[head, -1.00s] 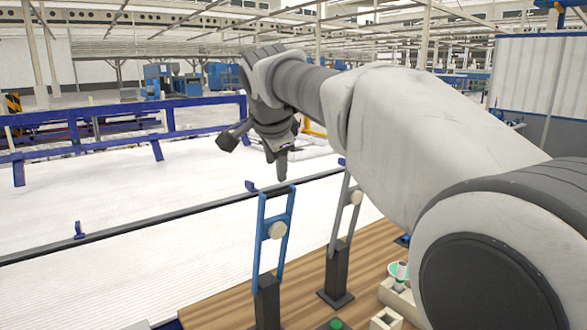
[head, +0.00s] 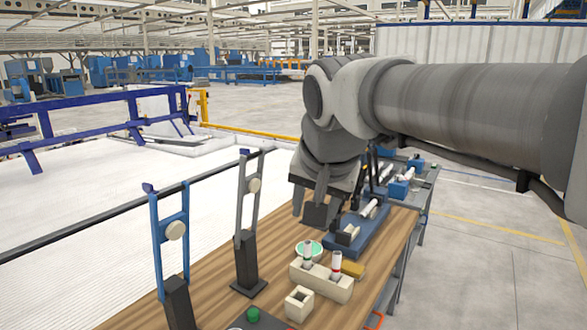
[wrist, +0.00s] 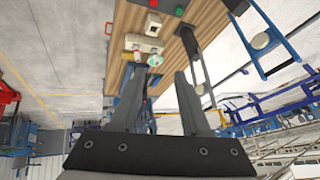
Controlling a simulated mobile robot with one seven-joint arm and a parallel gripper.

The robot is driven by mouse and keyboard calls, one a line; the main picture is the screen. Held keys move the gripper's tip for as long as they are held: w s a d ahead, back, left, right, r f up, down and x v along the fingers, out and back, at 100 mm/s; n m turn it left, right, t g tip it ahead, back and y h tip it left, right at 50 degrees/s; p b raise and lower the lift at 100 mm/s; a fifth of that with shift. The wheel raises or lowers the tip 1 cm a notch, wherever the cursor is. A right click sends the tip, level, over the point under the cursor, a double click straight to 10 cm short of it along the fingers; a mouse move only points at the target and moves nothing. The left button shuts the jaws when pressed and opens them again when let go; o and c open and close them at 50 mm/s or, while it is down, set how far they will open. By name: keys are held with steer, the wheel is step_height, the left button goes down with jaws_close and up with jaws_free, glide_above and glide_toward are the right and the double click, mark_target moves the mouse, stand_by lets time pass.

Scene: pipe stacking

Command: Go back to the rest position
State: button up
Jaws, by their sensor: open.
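My gripper (head: 309,208) hangs from my arm above the wooden table in the head view, at the near side of the blue fixture. Its jaws are apart. In the wrist view my gripper (wrist: 160,71) shows two separate dark fingers with nothing held between them. A beige block (head: 321,281) on the table holds two small upright pieces, one with a red band. It also shows beyond the fingers in the wrist view (wrist: 142,43). My gripper and wrist hide part of the blue fixture.
A blue stand (head: 171,243) and a grey stand (head: 246,255) rise from the wooden table (head: 212,292) on the left. A blue fixture (head: 372,238) lies at the table's right. A smaller beige block (head: 299,303) is near the front. White floor lies beyond the left edge.

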steer(key=s+d+f+n, duration=0.1)
steer(key=s+d+f, duration=0.4)
steer(key=s, duration=0.3)
steer(key=s+d+f+n+g+h, duration=0.1)
steer(key=s+d+f+n, duration=0.1)
steer(key=s+d+f, duration=0.4)
steer(key=shift+s+f+n, duration=0.3)
steer(key=shift+s+f, duration=0.5)
steer(key=shift+s, duration=0.15)
steer(key=shift+a, duration=0.1)
